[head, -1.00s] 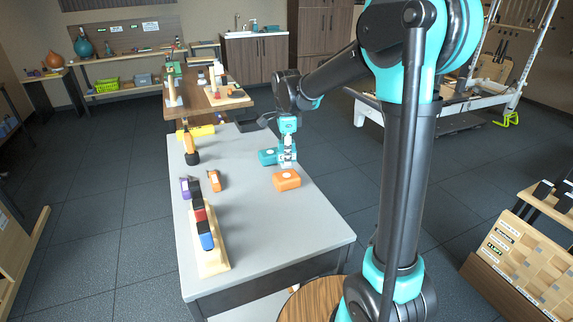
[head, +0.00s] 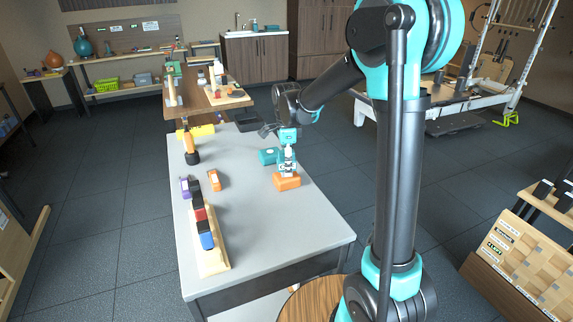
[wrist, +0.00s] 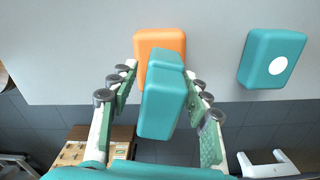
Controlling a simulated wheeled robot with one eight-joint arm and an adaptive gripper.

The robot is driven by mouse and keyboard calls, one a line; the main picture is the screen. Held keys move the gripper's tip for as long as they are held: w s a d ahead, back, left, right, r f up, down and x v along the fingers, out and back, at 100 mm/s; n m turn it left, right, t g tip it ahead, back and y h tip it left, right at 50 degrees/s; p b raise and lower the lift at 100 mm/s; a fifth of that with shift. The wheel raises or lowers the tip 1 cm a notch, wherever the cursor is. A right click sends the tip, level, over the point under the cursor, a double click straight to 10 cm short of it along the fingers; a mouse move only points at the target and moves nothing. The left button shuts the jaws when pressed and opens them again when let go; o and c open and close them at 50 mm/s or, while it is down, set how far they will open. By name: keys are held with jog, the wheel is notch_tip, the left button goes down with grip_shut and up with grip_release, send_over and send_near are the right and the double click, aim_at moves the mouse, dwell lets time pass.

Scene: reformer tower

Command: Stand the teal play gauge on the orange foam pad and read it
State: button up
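The teal play gauge (wrist: 162,100) is a rounded teal block between the two fingers of my gripper (wrist: 160,78) in the wrist view. Its far end overlaps the orange foam pad (wrist: 146,46). The right finger lies close along the gauge; a narrow gap shows on the left, so a firm grip cannot be confirmed. In the head view my gripper (head: 288,168) points down right over the orange pad (head: 287,182). The gauge is mostly hidden by the fingers there. Whether its foot touches the pad is unclear. No reading is visible.
A teal block with a white disc (wrist: 272,60) lies beside the orange pad; the head view shows it behind (head: 268,156). A wooden rack with coloured blocks (head: 212,262) stands along the grey table's left side. An orange item (head: 214,180) lies nearby. The table's front right is clear.

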notch_tip(320, 180, up, 12)
jog(key=shift+r, duration=0.15)
dwell(0.5)
